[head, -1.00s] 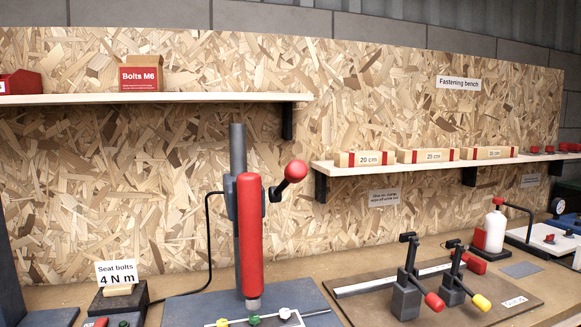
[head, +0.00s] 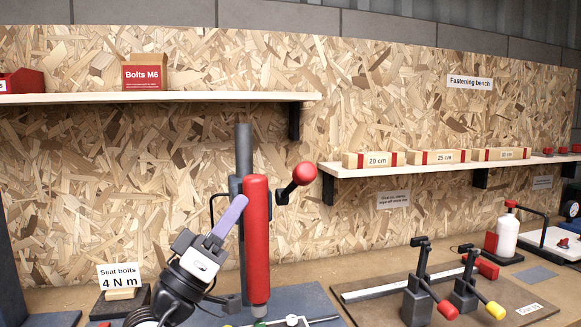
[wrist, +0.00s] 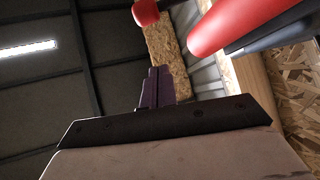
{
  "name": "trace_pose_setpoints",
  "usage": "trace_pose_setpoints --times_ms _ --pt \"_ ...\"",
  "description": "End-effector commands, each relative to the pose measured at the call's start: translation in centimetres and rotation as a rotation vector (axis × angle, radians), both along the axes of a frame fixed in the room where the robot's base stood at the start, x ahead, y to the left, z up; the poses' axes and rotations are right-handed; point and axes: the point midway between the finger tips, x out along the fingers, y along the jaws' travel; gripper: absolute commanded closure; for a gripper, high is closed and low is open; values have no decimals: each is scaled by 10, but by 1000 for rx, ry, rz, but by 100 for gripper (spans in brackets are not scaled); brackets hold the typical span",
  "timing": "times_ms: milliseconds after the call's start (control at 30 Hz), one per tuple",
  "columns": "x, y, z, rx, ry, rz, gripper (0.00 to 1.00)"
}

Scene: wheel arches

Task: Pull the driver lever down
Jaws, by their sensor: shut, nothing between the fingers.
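The red driver (head: 257,240) hangs upright on a dark column (head: 243,150) above a grey base.
A shelf (head: 160,98) with a Bolts M6 box (head: 145,73) is at upper left. A lower shelf (head: 430,167) with several wooden blocks is at right. Two clamps with red and yellow handles (head: 446,309) (head: 495,310) stand right of the driver. A 4 N m sign (head: 119,276) stands left.

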Motion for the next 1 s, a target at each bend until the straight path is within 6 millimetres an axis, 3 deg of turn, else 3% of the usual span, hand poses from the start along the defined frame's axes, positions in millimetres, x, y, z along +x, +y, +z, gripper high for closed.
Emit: trace_pose_setpoints --times_ms 200,567,1000 --pt "1 -21 -4 22 27 -119 100" --pt "1 -22 -3 22 28 -124 100" --pt "34 -59 45 21 28 -125 100"
